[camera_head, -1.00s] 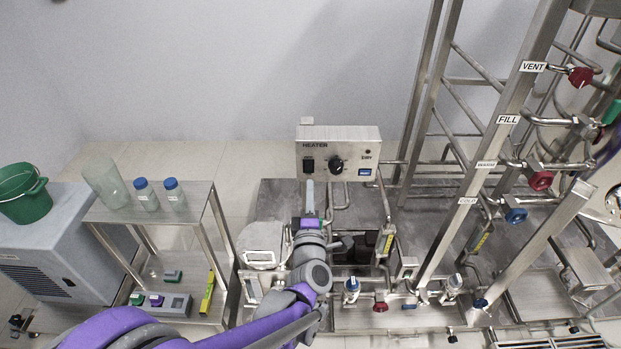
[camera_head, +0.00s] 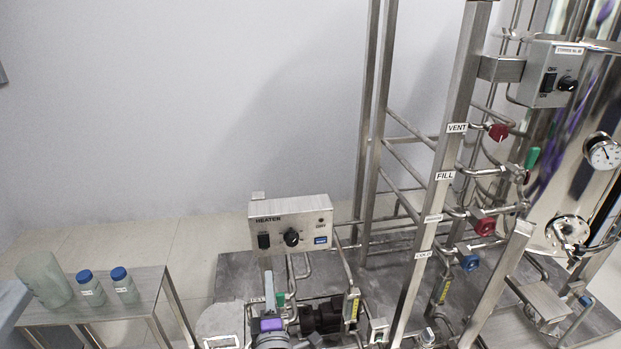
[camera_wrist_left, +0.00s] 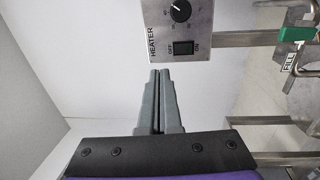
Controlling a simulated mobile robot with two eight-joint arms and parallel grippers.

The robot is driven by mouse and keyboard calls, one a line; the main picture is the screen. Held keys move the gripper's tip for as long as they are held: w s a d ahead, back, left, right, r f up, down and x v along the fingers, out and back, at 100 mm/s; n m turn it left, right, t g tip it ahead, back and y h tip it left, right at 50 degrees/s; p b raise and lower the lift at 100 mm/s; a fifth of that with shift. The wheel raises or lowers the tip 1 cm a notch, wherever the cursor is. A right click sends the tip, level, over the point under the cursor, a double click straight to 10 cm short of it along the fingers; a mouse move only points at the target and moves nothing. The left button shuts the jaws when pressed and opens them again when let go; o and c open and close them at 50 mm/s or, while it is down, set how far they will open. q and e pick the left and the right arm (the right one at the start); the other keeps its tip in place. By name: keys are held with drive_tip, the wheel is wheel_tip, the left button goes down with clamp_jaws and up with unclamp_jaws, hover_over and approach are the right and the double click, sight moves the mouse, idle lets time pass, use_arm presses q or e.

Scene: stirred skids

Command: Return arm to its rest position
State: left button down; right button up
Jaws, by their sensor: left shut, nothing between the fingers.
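My left gripper (camera_head: 267,266) shows at the bottom of the head view, just below the heater box (camera_head: 291,223). Its grey fingers point up toward the box, and its purple part lies below them. In the left wrist view the two fingers (camera_wrist_left: 160,74) are together with nothing between them. The heater box (camera_wrist_left: 178,28) stands ahead of the fingertips there, with its black knob and its OFF/ON switch visible. I cannot tell the exact gap between fingertips and box. Most of my left arm is out of the head view. My right gripper is not in view.
A steel frame (camera_head: 437,200) with pipes and red, blue and green valve handles rises on the right. A switch box (camera_head: 549,74) and a steel tank (camera_head: 590,110) stand beyond it. A steel table (camera_head: 150,290) with blue-capped bottles is at lower left. The wall side is clear.

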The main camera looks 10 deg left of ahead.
use_arm(q)
drive_tip(key=s+d+f+m+g+h, duration=0.4)
drive_tip(key=s+m+g+h, duration=0.3)
drive_tip(key=m, duration=0.7)
drive_tip(key=s+a+f+m+g+y, duration=0.1)
drive_tip(key=s+a+f+m+g, duration=0.15)
drive_tip(key=s, duration=0.45)
drive_tip(key=s+a+f+m+g, duration=0.2)
drive_tip(key=s+f, duration=0.2)
drive_tip(key=s, duration=0.2)
drive_tip(key=s+a+f+m+g+y, duration=0.1)
drive_tip(key=s+a+f+m+g, duration=0.15)
drive_tip(key=s, duration=0.45)
wheel_tip(320, 180, up, 22)
drive_tip(key=w+p, duration=0.1)
drive_tip(key=p, duration=1.8)
drive_tip(key=shift+w+a+t, duration=0.15)
drive_tip(key=shift+w+t, duration=0.05)
drive_tip(key=shift+t, duration=0.1)
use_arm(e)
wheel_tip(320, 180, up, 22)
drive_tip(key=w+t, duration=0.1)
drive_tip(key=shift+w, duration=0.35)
use_arm(q)
drive_tip(key=shift+s+f, duration=0.1)
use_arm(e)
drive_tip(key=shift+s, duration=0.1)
